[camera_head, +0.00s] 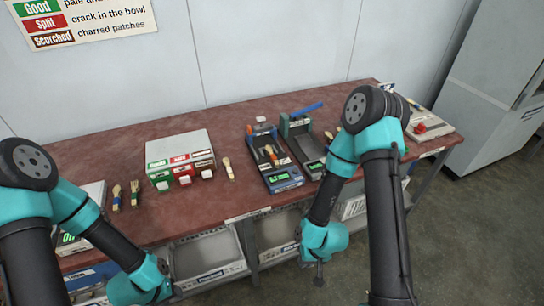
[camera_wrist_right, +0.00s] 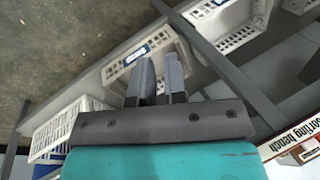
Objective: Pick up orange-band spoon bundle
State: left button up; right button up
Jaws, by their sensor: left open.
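An orange and wooden piece (camera_head: 271,156) lies in a dark tray-like device (camera_head: 283,178) at mid-bench; it may be the orange-band bundle, but its band is too small to make out. Two small spoon bundles lie at the left, a dark-banded one (camera_head: 117,198) and a green-banded one (camera_head: 135,194). My left gripper (camera_head: 174,292) is open, low in front of the bench, away from the bundles. My right gripper (camera_head: 319,281) hangs in front of the bench edge. In the right wrist view its fingers (camera_wrist_right: 160,78) stand apart with a narrow empty gap.
A blue-handled press (camera_head: 300,130) stands at the back. White bins (camera_head: 208,262) sit under the bench. My right arm hides part of the bench's right side.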

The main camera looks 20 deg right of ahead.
jog(key=o, duration=0.6)
